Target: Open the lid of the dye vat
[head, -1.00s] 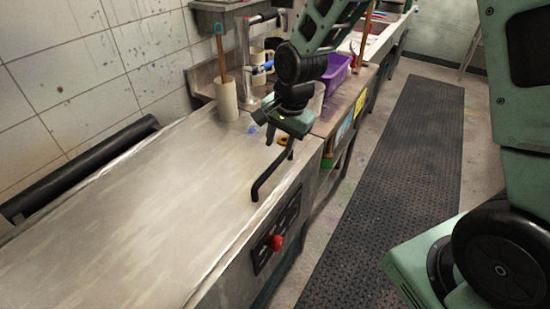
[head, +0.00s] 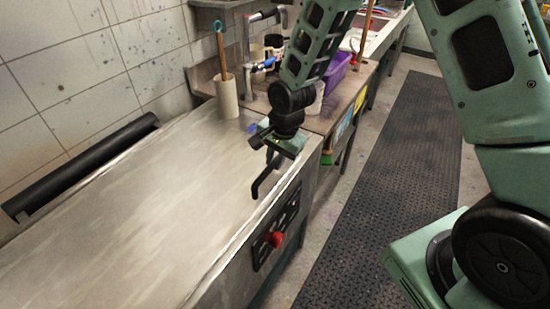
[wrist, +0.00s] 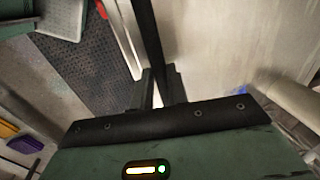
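The dye vat is the long metal box at the left, and its broad pale lid (head: 120,225) lies flat and closed. A black bar handle (head: 262,186) stands along the lid's front edge near the far right corner. My gripper (head: 273,158) is low over the handle's far end and hides that end in the head view. In the wrist view, the handle (wrist: 149,38) runs down between my two dark fingers (wrist: 159,90). A thin bright gap shows beside it, so the fingers look parted around the bar, not clamped.
A red knob (head: 275,239) sits on the vat's front panel. A black roll (head: 80,168) lies along the wall behind the lid. A dark floor mat (head: 385,170) lies clear at the right.

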